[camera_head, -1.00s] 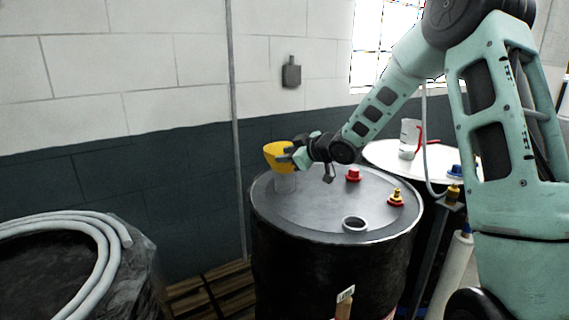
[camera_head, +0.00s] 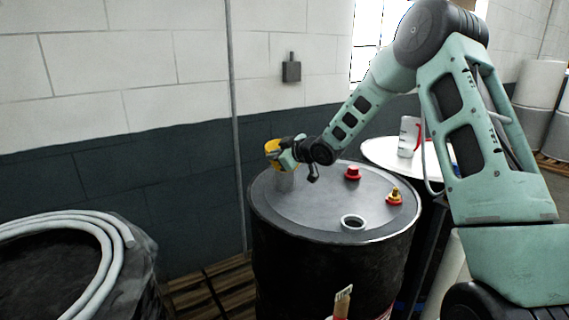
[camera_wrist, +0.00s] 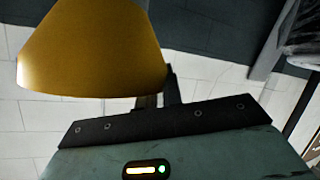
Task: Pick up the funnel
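The yellow funnel (camera_head: 271,147) is above the far left part of the black drum's lid in the head view. The dark fingers show only in part behind the funnel's edge. I cannot tell whether they are closed on it.
A jug (camera_head: 409,137) stands on a white-topped drum at right. Hoses (camera_head: 110,245) lie on a drum at left. The wall is close behind.

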